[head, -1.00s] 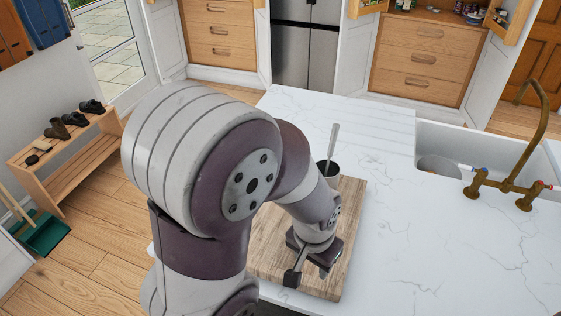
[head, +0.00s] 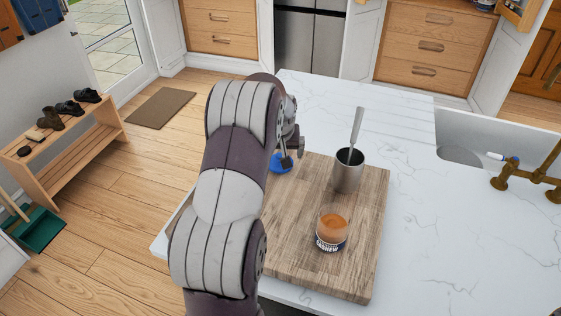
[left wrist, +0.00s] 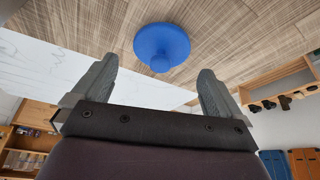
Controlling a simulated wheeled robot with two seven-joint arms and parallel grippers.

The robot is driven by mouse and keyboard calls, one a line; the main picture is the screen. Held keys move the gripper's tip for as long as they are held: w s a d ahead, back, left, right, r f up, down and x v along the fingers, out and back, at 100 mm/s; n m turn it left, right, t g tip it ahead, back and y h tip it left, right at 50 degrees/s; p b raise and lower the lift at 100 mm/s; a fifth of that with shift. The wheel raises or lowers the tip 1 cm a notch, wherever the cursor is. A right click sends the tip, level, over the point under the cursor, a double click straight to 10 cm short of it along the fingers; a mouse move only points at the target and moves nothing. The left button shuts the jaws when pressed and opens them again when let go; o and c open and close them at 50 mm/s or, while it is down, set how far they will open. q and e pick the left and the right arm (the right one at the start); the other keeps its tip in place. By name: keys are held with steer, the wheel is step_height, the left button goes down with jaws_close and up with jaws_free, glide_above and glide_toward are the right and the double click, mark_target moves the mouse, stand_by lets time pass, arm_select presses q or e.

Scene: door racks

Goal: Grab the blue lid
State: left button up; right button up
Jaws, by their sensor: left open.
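The blue lid (head: 280,167) lies on the left side of the wooden cutting board (head: 300,200), partly covered by my gripper in the head view. In the left wrist view the round lid (left wrist: 162,42) has a small knob facing the camera and lies on the board just beyond the fingertips. My left gripper (left wrist: 157,66) is open and empty, with its two fingers apart on either side of the line to the lid. In the head view the left gripper (head: 286,158) is over the lid, mostly hidden by my arm. My right gripper is not in view.
An open jar (head: 332,230) with brown contents stands on the board. A metal cup (head: 348,172) with a utensil stands behind it. The white counter (head: 440,240) is clear to the right, up to the sink (head: 470,140) and brass tap (head: 530,180).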

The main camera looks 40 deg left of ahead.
mark_target(280, 156)
arm_select(q)
steer(key=p+x, duration=0.1)
steer(key=x, duration=0.4)
steer(key=shift+s+a, duration=0.1)
steer(key=shift+r, duration=0.1)
steer(key=shift+c, duration=0.3)
steer(key=c, duration=0.8)
steer(key=shift+c, duration=0.2)
